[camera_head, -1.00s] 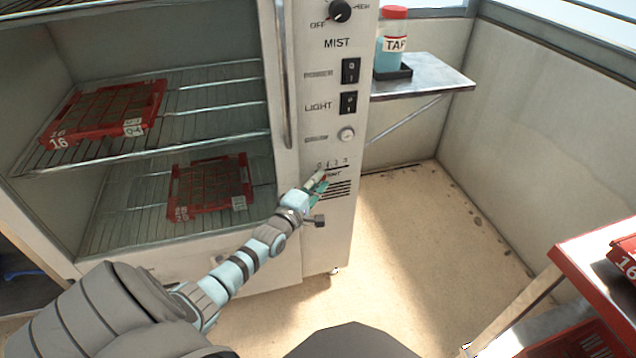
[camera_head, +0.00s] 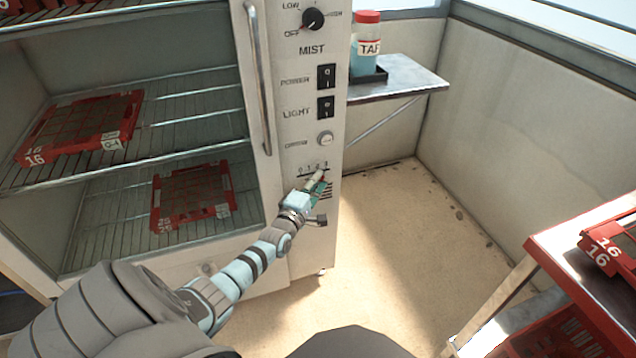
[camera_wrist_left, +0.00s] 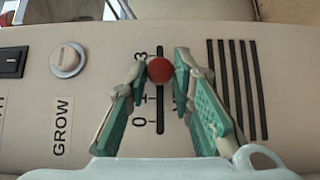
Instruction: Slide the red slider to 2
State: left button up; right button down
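The red slider (camera_wrist_left: 159,70) is a round knob on a dark vertical slot in the left wrist view. The scale beside the slot shows 0, 1 and 3; the slider stands between 1 and 3, around where 2 belongs. The 2 mark is hidden by a fingertip. My left gripper (camera_wrist_left: 160,68) has its green-padded fingers closed in on both sides of the slider. In the head view my left gripper (camera_head: 318,181) is at the slider scale low on the panel and mostly covers the slider. My right gripper is not in view.
The round GROW button (camera_wrist_left: 68,60) and vent slots flank the scale. The panel carries the MIST dial (camera_head: 312,19), the POWER switch (camera_head: 326,76) and the LIGHT switch (camera_head: 325,107). The cabinet's door handle (camera_head: 258,80) is left of them. Red trays (camera_head: 193,197) lie on wire shelves.

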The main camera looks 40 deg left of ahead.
pick_arm(q)
jog(key=o, duration=0.3)
jog(key=shift+o, duration=0.2)
jog(key=v, duration=1.2)
